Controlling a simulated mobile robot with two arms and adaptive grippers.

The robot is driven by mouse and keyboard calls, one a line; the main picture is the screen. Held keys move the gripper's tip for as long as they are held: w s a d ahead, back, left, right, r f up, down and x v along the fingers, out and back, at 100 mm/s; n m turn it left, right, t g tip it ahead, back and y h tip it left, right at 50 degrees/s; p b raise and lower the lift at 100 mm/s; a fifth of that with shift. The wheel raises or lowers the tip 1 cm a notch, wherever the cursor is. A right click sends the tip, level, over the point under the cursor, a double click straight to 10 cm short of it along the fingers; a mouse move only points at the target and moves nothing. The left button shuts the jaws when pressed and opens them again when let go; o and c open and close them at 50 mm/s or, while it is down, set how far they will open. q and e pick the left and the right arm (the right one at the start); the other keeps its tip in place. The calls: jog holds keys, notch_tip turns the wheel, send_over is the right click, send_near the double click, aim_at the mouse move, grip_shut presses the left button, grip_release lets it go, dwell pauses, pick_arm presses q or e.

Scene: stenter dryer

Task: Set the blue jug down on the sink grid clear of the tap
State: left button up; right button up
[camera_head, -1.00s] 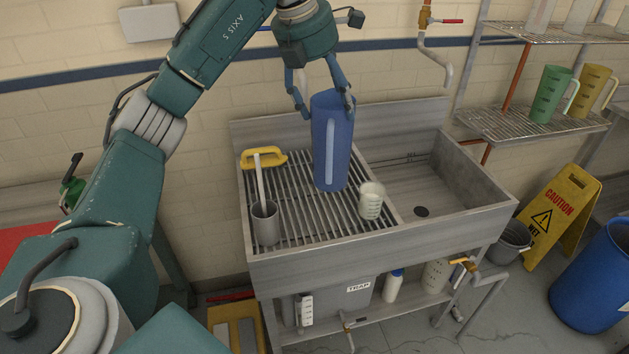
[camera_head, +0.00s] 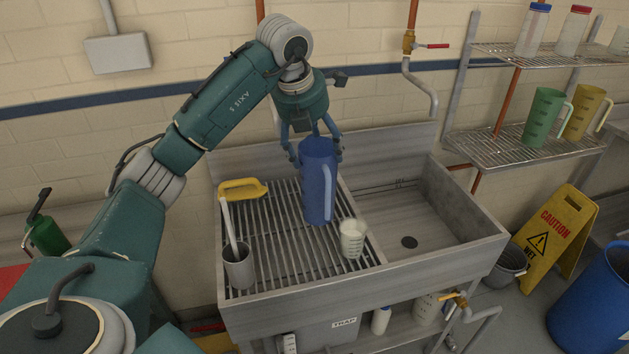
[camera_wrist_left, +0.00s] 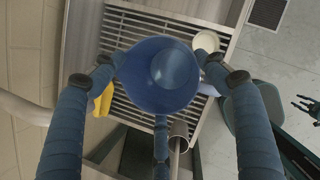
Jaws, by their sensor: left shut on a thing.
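The blue jug (camera_head: 313,180) is upright over the right part of the slatted sink grid (camera_head: 270,265), its handle toward the front right. My left gripper (camera_head: 316,150) is shut on the jug near its rim. In the left wrist view the fingers surround the jug's round mouth (camera_wrist_left: 158,75). Whether its base touches the slats I cannot tell. The tap (camera_head: 410,45), with a red lever and a grey spout, is on the wall behind the basin, right of the jug and apart from it. A dark claw shape, possibly my right gripper (camera_wrist_left: 306,106), shows at the left wrist view's right edge.
A white beaker (camera_head: 352,238) stands on the grid close to the jug's front right. The basin (camera_head: 420,215) is empty. Front-middle slats are clear.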

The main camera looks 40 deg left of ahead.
aim_at(316, 181)
pick_arm(q)
notch_tip(316, 181, down, 6)
jog(key=shift+r+p, duration=0.1)
jog(key=shift+p, duration=0.45)
notch_tip(316, 181, down, 3)
jog(key=shift+f+p, duration=0.1)
jog(key=shift+p, duration=0.3)
jog(key=shift+w+f, duration=0.1)
jog(key=shift+f, duration=0.1)
pick_arm(e)
jog(key=shift+w+a+r, duration=0.2)
jog(key=shift+w+r, duration=0.65)
jog(key=shift+r, duration=0.3)
pick_arm(q)
jog(key=o, duration=2)
jog(key=shift+d+f, duration=0.1)
pick_arm(e)
jog(key=shift+f, duration=0.1)
